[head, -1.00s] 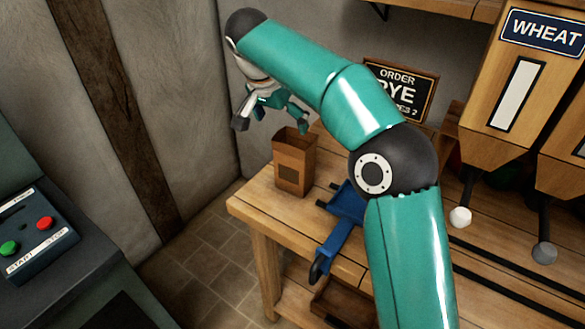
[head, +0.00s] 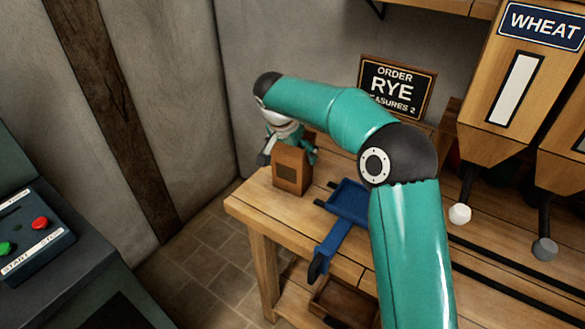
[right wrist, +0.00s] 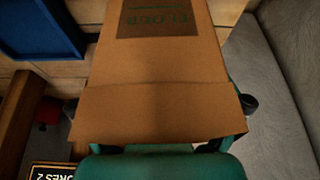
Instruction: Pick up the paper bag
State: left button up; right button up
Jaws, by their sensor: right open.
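The brown paper bag (head: 291,172) stands upright at the left end of the wooden bench in the head view. It fills the middle of the right wrist view (right wrist: 155,95), where part of a dark label with print shows. My right gripper (head: 288,153) is open and low at the bag, with a finger on either side of it. In the right wrist view dark fingertips show at the bag's left and right edges; I cannot tell if they touch it. My left gripper is not in view.
A blue scoop (head: 347,203) lies on the bench (head: 285,212) right of the bag. A RYE order sign (head: 396,89) stands behind. Wooden hoppers (head: 492,90) with levers are at the right. A control box with buttons (head: 30,235) is at lower left.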

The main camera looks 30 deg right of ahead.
jog(key=shift+f, duration=0.15)
jog(key=c, duration=0.8)
